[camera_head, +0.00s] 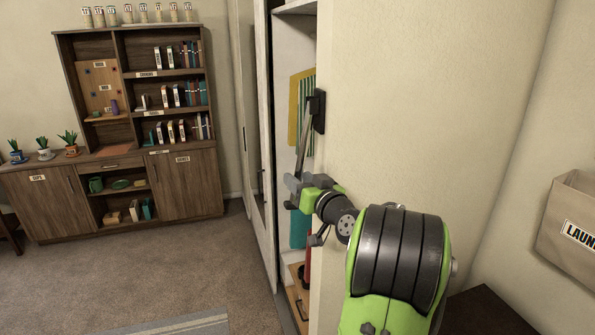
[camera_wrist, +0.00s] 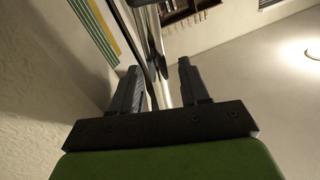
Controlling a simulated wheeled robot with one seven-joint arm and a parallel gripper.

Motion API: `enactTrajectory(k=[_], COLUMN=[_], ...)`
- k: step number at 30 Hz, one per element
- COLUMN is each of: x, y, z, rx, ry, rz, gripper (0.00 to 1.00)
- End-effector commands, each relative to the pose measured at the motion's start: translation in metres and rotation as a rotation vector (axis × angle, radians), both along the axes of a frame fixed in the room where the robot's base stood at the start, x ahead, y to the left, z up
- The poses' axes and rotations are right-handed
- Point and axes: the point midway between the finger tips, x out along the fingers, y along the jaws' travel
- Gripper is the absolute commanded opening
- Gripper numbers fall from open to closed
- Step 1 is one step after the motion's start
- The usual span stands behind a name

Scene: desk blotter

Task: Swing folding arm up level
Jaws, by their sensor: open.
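The folding arm (camera_head: 303,142) is a thin grey bar. It hangs steeply down and slightly left from a black bracket (camera_head: 318,110) on the wall edge. Its lower end meets my gripper (camera_head: 291,193) in the head view, where the fingers partly hide it. In the wrist view my gripper (camera_wrist: 158,78) has its two dark fingers spread apart. Dark and pale bar-like shapes run up through the gap between them. I cannot tell whether either finger touches the folding arm.
An open closet stands left of the wall, with a yellow-and-green striped board (camera_head: 297,105) behind the folding arm. A wooden shelf unit (camera_head: 170,80) stands at the far left. A laundry bin (camera_head: 570,222) is at the right.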

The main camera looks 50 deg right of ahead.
Motion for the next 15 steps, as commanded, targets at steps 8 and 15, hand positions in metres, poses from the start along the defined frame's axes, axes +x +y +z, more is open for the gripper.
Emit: enactTrajectory(k=[8,15], x=[0.0165,0.0159], y=[-0.0055,-0.0054], z=[-0.0002,-0.0007], rx=[0.0,0.0], ry=[0.0,0.0], rz=[-0.001,-0.001], gripper=[0.45,0.28])
